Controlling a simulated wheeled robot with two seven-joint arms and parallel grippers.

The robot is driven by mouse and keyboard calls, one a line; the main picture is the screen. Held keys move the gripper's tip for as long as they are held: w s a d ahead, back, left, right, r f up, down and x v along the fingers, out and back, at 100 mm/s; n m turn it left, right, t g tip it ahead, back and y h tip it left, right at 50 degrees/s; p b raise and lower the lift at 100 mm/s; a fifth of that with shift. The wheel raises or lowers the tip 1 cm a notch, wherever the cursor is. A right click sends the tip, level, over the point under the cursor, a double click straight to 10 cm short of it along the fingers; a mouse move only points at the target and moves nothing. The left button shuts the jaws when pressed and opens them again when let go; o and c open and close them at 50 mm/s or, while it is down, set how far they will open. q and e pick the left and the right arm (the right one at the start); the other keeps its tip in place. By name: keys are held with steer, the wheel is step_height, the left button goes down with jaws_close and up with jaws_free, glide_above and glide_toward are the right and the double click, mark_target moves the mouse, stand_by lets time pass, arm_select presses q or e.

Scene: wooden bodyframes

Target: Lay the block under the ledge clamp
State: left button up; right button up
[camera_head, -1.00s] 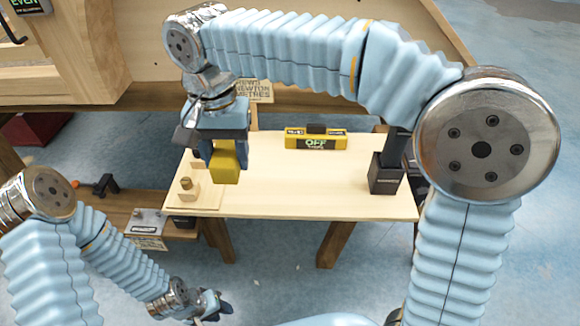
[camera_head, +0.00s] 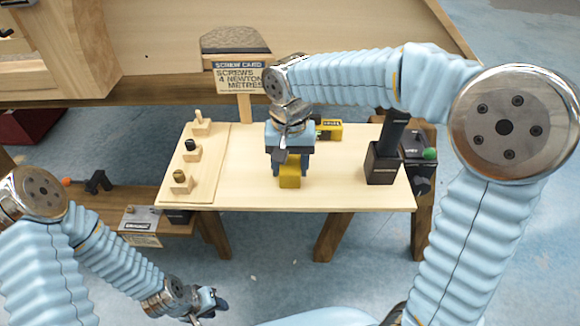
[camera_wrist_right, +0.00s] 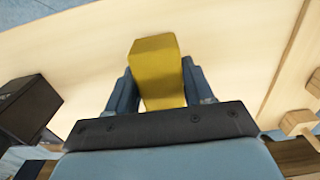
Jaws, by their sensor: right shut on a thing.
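A yellow block (camera_head: 290,178) is between the fingers of my right gripper (camera_head: 290,168), which is shut on it. In the right wrist view the block (camera_wrist_right: 157,70) sits between both blue fingers, over the pale table. I cannot tell whether its underside touches the table. A black clamp-like part (camera_head: 99,182) stands on the low wooden ledge (camera_head: 112,203) at the left; I cannot tell for certain that it is the ledge clamp. My left gripper (camera_head: 210,302) is low at the front, away from the table; its opening is unclear.
The pale table (camera_head: 250,190) has a board with several pegged blocks (camera_head: 184,182) at left. A yellow-black box (camera_head: 330,130) is partly hidden behind my right gripper. A black holder (camera_head: 382,165) stands at right. A screw card (camera_head: 240,76) stands behind. The table's front middle is clear.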

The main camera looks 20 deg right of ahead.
steer(key=shift+f, duration=0.3)
steer(key=shift+f, duration=0.2)
steer(key=o, duration=1.2)
steer(key=shift+r, duration=0.1)
